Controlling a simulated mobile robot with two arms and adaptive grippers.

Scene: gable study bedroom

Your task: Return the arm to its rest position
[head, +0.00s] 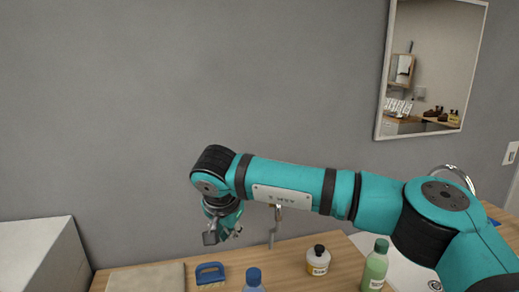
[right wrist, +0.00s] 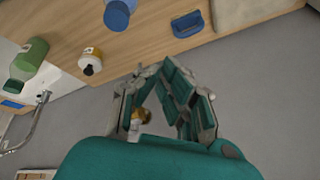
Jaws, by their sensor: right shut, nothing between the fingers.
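My right arm, teal with black joints, comes in from the right in the head view and reaches left across the grey wall. Its right gripper (head: 222,234) hangs downward at the arm's left end, above the wooden counter (head: 285,262). In the right wrist view the right gripper (right wrist: 158,72) has its fingers together at the tips, with nothing held between them. My left gripper is in neither view.
On the counter are a blue brush (head: 210,273), a blue-capped bottle (head: 254,279), a black-capped jar (head: 318,260) and a green bottle (head: 375,265). A white box (head: 40,258) stands left. A mirror (head: 430,70) hangs upper right. The wall above the arm is clear.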

